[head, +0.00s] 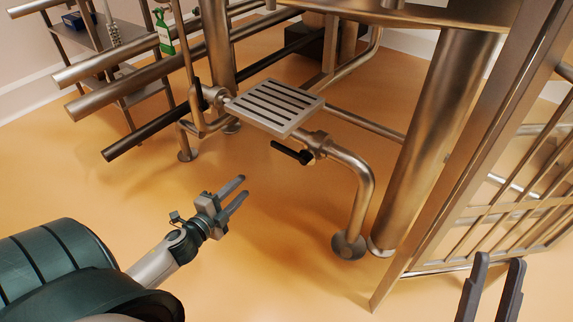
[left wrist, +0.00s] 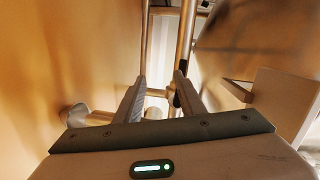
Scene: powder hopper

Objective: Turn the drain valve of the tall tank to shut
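A valve with a black lever handle (head: 293,153) sits on a steel pipe just below a slatted step; the lever sticks out to the left of the pipe. A second black lever (head: 197,95) stands upright at the step's left end. I cannot tell from the frames which one belongs to the tall tank, whose body is not clearly in view. My left gripper (head: 241,190) is open and empty, apart from the nearer lever, to its lower left. Its parted fingers also show in the left wrist view (left wrist: 160,90). My right gripper (head: 491,285) is open and empty at the lower right.
The slatted step (head: 275,106) overhangs the valve pipe. A bent pipe (head: 362,190) runs down to the floor beside a thick steel column (head: 430,130). A barred steel gate (head: 500,220) stands at right. The orange floor (head: 270,250) is clear in front.

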